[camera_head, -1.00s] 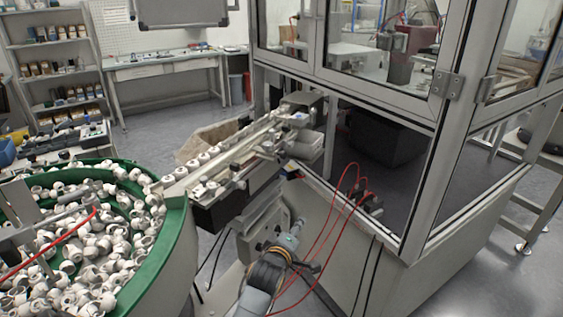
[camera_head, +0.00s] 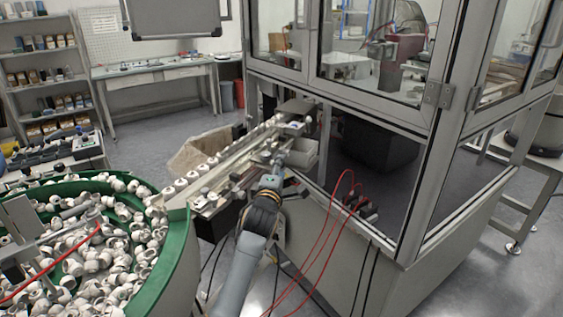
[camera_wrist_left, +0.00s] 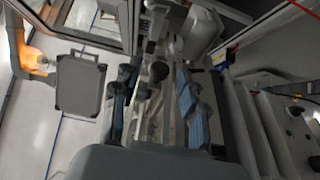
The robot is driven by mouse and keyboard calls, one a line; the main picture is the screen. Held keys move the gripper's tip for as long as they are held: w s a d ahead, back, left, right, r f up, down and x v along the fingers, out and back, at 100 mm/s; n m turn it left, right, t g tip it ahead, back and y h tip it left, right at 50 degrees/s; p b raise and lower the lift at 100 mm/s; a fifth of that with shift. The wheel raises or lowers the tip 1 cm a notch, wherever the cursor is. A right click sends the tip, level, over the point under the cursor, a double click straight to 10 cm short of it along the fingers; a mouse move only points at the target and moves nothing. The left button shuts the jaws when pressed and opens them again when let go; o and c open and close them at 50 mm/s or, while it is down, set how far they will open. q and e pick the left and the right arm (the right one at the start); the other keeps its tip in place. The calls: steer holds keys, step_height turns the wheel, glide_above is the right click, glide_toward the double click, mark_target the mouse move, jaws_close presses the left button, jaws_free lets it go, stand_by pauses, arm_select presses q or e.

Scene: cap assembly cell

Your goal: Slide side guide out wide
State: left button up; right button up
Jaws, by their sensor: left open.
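A narrow feed track (camera_head: 225,165) runs up from the green bowl to the machine, with a row of white caps (camera_head: 193,176) on it. A metal side guide (camera_head: 242,174) with small fittings lies along its near side; its exact edges are hard to make out. My left gripper (camera_head: 279,161) is at the near side of the track, close to the guide's far part. In the left wrist view my left gripper (camera_wrist_left: 158,98) has its blue-padded fingers spread, with a dark round knob (camera_wrist_left: 159,70) and rails between them. I cannot tell whether it touches the guide. My right gripper is out of view.
A green-rimmed bowl (camera_head: 176,250) full of white fittings stands at the lower left. The framed machine enclosure (camera_head: 345,250) stands close on the right, with red hoses (camera_head: 325,222) looping before it. A cardboard box (camera_head: 200,150) is behind the track.

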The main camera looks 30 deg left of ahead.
arm_select(q)
steer(key=shift+x, duration=1.5)
jaws_close()
